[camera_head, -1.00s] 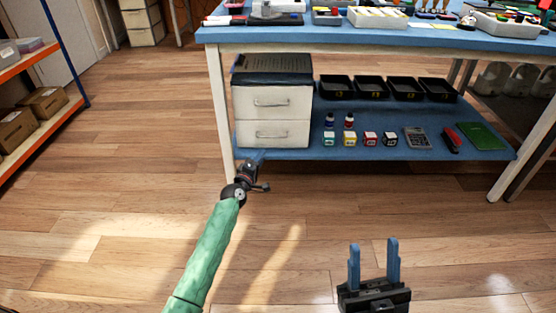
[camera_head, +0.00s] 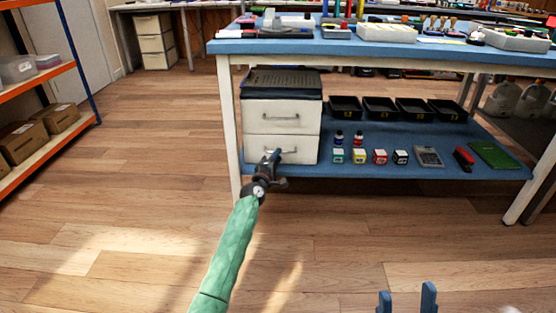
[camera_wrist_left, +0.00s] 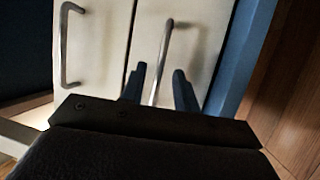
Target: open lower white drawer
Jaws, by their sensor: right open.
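The white drawer unit (camera_head: 246,118) stands on the low blue shelf, its two drawers closed. The lower white drawer (camera_head: 308,154) has a metal bar handle, which shows in the left wrist view (camera_wrist_left: 169,38). My left gripper (camera_head: 273,156) is in front of this drawer and covers part of its handle. In the left wrist view my left gripper (camera_wrist_left: 159,84) is open, its two blue fingers on either side of the handle with gaps. Contact with the handle cannot be told. My right gripper (camera_head: 407,300) is open and empty at the bottom edge, over the floor.
The upper drawer handle (camera_head: 281,117) is just above. Black trays (camera_head: 381,107), small boxes and bottles (camera_head: 358,138) stand to the right on the blue shelf (camera_head: 430,181). A white table leg (camera_head: 231,130) is close left of the drawers. The floor in front is clear.

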